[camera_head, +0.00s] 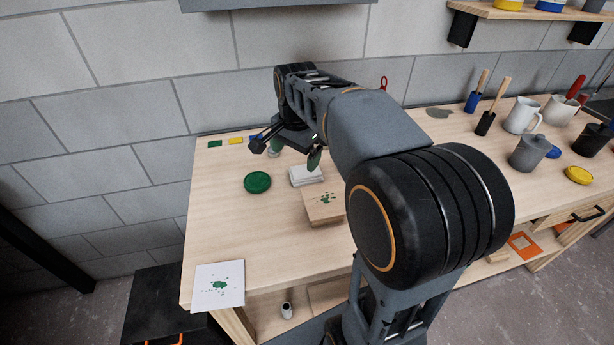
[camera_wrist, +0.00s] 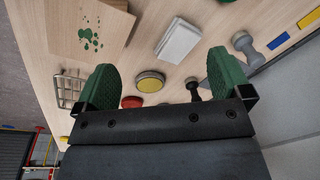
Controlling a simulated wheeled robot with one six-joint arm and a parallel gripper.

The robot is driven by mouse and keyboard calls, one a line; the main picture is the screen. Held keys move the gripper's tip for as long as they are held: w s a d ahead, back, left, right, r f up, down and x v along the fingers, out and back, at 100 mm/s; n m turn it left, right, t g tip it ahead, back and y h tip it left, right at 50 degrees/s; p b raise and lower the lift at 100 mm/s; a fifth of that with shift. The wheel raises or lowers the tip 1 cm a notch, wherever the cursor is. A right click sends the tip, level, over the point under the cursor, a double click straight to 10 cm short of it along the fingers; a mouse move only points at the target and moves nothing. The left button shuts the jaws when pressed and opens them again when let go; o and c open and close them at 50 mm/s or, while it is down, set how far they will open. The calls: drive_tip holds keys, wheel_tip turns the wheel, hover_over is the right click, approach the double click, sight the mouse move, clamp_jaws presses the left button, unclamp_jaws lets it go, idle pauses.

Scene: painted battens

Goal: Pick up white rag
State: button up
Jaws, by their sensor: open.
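The white rag (camera_head: 307,174) is a folded white pad lying on the wooden workbench, just behind a wooden block with green paint spots. In the wrist view the rag (camera_wrist: 179,41) lies in the upper middle, ahead of the space between the green fingertips. My gripper (camera_head: 290,156) is open above the bench, close to the rag's far side in the head view. Its two green finger pads (camera_wrist: 162,62) are spread wide with nothing between them. The rag appears apart from the fingers. The arm hides part of the bench to the right.
The spotted block (camera_head: 323,204) stands close in front of the rag. A green lid (camera_head: 257,183) lies to its left. The wrist view shows a yellow disc (camera_wrist: 150,81), a red disc (camera_wrist: 131,101) and a grey knobbed tool (camera_wrist: 245,45). The bench's left front is mostly clear.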

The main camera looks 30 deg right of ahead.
drive_tip(key=w+d+m, duration=0.1)
drive_tip(key=w+m, duration=0.1)
drive_tip(key=w+d+m, duration=0.2)
drive_tip(key=m, duration=0.1)
drive_tip(key=w+d+f+m+g+b, duration=0.1)
drive_tip(key=w+d+m, duration=0.1)
drive_tip(key=w, duration=0.1)
drive_tip(key=shift+d+f, duration=0.1)
drive_tip(key=shift+d, duration=0.15)
drive_tip(key=m, duration=0.1)
hover_over(304, 171)
wheel_tip(304, 171, down, 7)
drive_tip(key=shift+s+f+b, duration=0.1)
drive_tip(key=shift+f+b, duration=0.1)
drive_tip(key=shift+b, duration=0.25)
drive_tip(key=shift+f, duration=3.2)
drive_tip(key=c, duration=1)
drive_tip(key=shift+r, duration=0.15)
